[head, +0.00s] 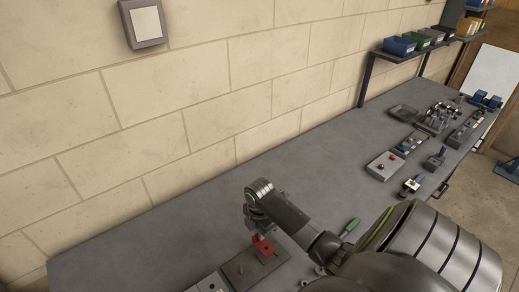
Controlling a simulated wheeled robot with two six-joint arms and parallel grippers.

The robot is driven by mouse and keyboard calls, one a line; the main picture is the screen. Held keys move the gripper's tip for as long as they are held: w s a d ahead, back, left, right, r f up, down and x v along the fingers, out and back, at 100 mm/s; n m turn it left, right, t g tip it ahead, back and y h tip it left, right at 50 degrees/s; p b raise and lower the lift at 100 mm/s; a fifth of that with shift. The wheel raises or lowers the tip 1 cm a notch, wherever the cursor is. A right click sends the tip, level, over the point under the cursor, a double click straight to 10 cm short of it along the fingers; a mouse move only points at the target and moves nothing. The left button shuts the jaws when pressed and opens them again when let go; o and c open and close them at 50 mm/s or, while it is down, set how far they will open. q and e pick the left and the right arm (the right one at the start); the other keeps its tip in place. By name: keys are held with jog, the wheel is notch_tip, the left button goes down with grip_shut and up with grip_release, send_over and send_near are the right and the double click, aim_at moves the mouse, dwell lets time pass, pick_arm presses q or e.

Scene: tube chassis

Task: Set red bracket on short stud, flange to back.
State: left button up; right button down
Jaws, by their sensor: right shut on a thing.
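The red bracket (264,247) is small in the head view, low and left of the middle. My right gripper (261,236) points down and is shut on it from above. The bracket is over or against the far right part of a dark brown plate (236,273); I cannot tell whether it touches. A small stud (241,269) seems to stand on the plate, but its height is unclear. The way the bracket's flange faces is too small to tell. My left gripper is not in view.
A light grey block (208,284) lies left of the plate. Farther right are a grey box with red and dark knobs (385,166) and a tray (404,114). The bench is clear toward the wall.

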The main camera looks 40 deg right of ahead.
jog(key=shift+f, duration=0.25)
dwell(0.3)
jog(key=shift+f+b, duration=0.95)
jog(key=shift+f, duration=0.65)
jog(key=c, duration=1.4)
grip_release()
jog(key=shift+c, duration=0.2)
jog(key=shift+r, duration=0.2)
